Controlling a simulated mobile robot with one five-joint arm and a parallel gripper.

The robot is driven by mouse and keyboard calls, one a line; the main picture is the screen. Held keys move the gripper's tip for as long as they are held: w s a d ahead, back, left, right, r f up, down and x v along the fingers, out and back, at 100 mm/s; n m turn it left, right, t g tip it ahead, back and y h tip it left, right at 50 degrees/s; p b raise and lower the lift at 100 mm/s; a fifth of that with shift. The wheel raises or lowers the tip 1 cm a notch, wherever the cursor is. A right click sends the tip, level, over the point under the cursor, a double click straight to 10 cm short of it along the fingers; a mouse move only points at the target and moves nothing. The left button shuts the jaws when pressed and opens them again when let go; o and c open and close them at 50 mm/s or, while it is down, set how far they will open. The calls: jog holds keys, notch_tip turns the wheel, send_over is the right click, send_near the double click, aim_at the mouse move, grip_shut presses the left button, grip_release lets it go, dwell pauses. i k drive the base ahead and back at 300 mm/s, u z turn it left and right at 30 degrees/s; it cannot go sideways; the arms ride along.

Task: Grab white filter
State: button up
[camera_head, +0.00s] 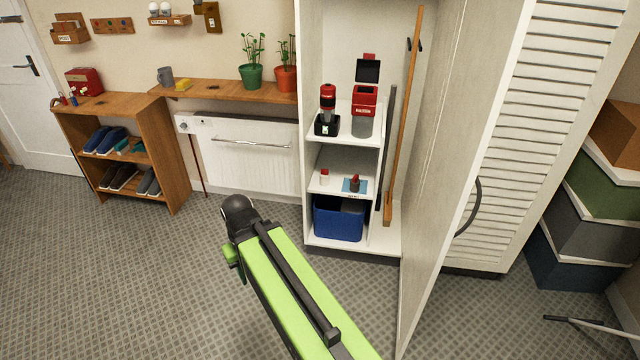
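A small white piece with a red top (324,177) stands on the middle shelf of the open cabinet, at its left side. It is the only small white thing on that shelf and looks like the white filter, but it is too small to be sure. To its right, a small red and dark piece (355,184) sits on a blue mat (346,189). My green arm reaches up from the bottom edge, with its dark joint in front of the cabinet and to its left. My gripper's fingers do not show.
Above are a red and black device (327,112) and a red container with its lid up (364,101). A blue bin (338,220) stands below. A broom handle (404,110) and the open door (445,170) bound the right side.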

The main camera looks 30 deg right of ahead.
aim_at(324, 174)
jog(key=u, duration=0.2)
jog(key=i, duration=2.1)
jog(key=z, duration=0.55)
jog(key=i, duration=0.5)
jog(key=u, duration=0.1)
